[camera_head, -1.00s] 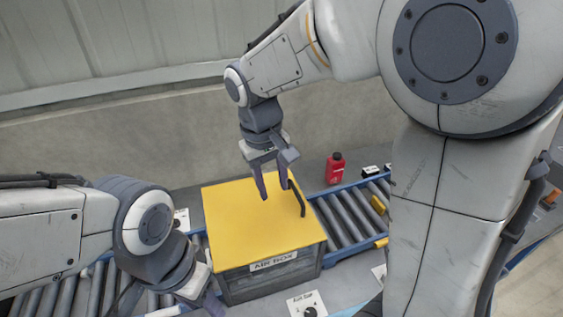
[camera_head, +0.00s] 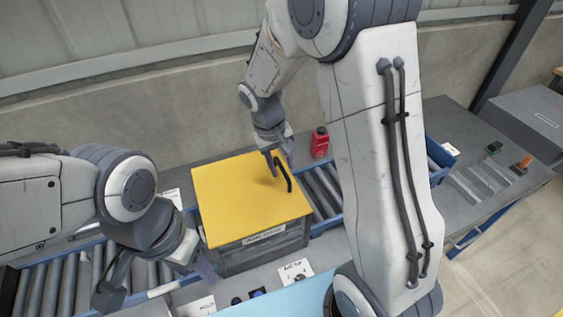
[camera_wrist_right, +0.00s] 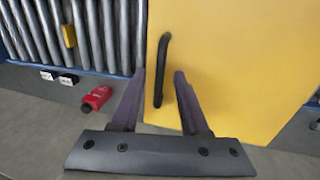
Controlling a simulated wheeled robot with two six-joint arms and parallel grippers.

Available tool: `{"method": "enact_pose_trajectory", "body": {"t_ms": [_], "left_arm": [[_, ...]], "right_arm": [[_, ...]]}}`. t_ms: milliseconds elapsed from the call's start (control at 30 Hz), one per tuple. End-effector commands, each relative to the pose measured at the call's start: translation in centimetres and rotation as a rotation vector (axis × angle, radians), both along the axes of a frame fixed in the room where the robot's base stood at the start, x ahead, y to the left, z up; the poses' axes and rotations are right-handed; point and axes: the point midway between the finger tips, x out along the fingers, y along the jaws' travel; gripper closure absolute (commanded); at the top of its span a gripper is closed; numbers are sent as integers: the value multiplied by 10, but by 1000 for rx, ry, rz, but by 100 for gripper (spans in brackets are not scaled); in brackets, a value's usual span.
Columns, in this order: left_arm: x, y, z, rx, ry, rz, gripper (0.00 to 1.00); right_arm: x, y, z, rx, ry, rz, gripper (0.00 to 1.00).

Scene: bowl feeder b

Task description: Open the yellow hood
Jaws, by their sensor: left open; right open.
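The yellow hood (camera_head: 238,192) is the flat lid of a dark box labelled AIR BOX (camera_head: 262,250), and lies shut on it. A black bar handle (camera_head: 284,174) stands on the lid near its right edge. My right gripper (camera_head: 275,162) is open at the handle's far end. In the right wrist view the handle (camera_wrist_right: 162,68) shows between the two open fingers (camera_wrist_right: 160,78), with no visible grip on it. The yellow hood (camera_wrist_right: 235,60) fills the right of that view. My left gripper (camera_head: 190,262) is open beside the box's front left corner, apart from the lid.
Labelled cards (camera_head: 295,272) lie on the grey table in front. My right arm hides part of the table at right.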

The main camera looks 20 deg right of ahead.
Motion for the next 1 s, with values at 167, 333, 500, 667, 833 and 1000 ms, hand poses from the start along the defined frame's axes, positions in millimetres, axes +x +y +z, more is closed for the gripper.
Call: {"method": "enact_pose_trajectory", "body": {"t_ms": [167, 333, 500, 667, 833, 1000], "left_arm": [[0, 0, 0, 0, 0, 0, 50], [0, 0, 0, 0, 0, 0, 50], [0, 0, 0, 0, 0, 0, 50], [0, 0, 0, 0, 0, 0, 50], [0, 0, 0, 0, 0, 0, 50], [0, 0, 0, 0, 0, 0, 50]], "right_arm": [[0, 0, -1, 0, 0, 0, 55], [0, 0, -1, 0, 0, 0, 94], [0, 0, -1, 0, 0, 0, 100], [0, 0, 0, 0, -1, 0, 100], [0, 0, 0, 0, -1, 0, 100], [0, 0, 0, 0, -1, 0, 100]]}}
